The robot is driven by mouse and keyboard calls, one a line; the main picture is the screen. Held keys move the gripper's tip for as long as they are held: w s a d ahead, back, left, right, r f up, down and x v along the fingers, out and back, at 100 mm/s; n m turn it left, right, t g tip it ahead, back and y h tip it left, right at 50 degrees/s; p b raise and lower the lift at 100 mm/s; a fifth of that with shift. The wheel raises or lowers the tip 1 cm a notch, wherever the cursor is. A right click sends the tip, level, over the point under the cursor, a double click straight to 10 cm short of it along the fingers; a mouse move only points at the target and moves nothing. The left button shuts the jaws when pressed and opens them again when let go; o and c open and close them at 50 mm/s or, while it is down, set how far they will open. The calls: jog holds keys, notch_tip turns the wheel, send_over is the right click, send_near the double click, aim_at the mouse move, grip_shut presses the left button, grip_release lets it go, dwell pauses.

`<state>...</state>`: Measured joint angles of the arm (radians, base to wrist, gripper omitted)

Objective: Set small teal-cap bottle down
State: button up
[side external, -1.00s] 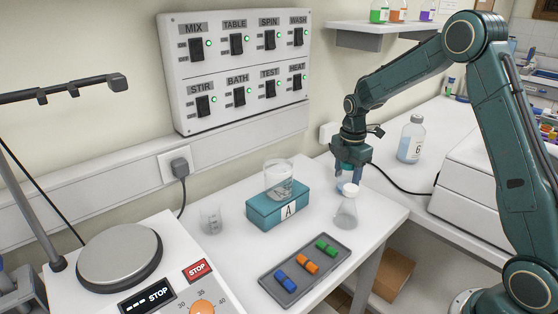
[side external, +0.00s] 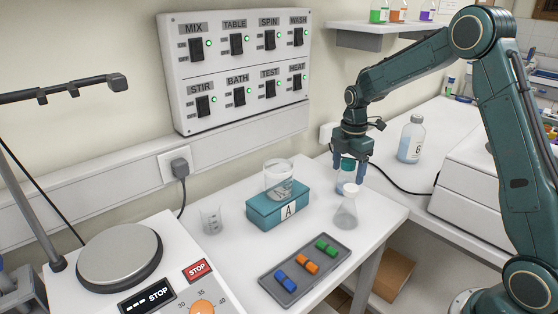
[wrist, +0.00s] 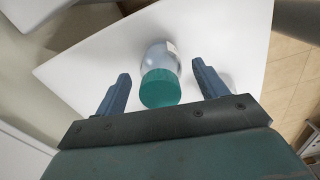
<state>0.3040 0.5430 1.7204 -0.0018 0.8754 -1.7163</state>
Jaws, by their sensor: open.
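The small teal-cap bottle (side external: 345,179) stands upright on the white table, just behind a stoppered flask. Its teal cap (wrist: 160,88) and clear body with a pale label show in the wrist view. My gripper (wrist: 161,70) is open above it, with one blue finger on each side of the bottle and a visible gap to both. In the side view my gripper (side external: 354,176) hangs over the bottle, fingers pointing down. The stoppered flask (side external: 345,214) hides part of the bottle's lower body there.
A teal block marked A (side external: 262,213) with a glass beaker (side external: 279,181) on it stands left of the bottle. A small beaker (side external: 211,219) and a grey tray (side external: 264,277) with coloured pieces are also on the table. A larger bottle (side external: 410,143) stands on the right counter.

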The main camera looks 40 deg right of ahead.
notch_tip(320, 180, up, 10)
jog(key=shift+f, duration=0.1)
dwell(0.4)
dwell(0.5)
jog(key=shift+s+a+r, duration=0.2)
jog(key=shift+r, duration=0.1)
jog(key=s+a+r+m+t, duration=0.2)
jog(key=s+a+r+m, duration=0.3)
jog(key=s, duration=0.4)
jog(key=s+a+r+m+t, duration=0.2)
jog(key=s+a+r+m, duration=0.3)
jog(key=s, duration=0.5)
jog(key=s+a+f+m+t, duration=0.1)
jog(key=s+a+f+m, duration=0.2)
jog(key=s+m, duration=0.3)
jog(key=shift+s+a+f+t, duration=0.35)
jog(key=shift+s+f, duration=0.2)
jog(key=shift+s, duration=0.5)
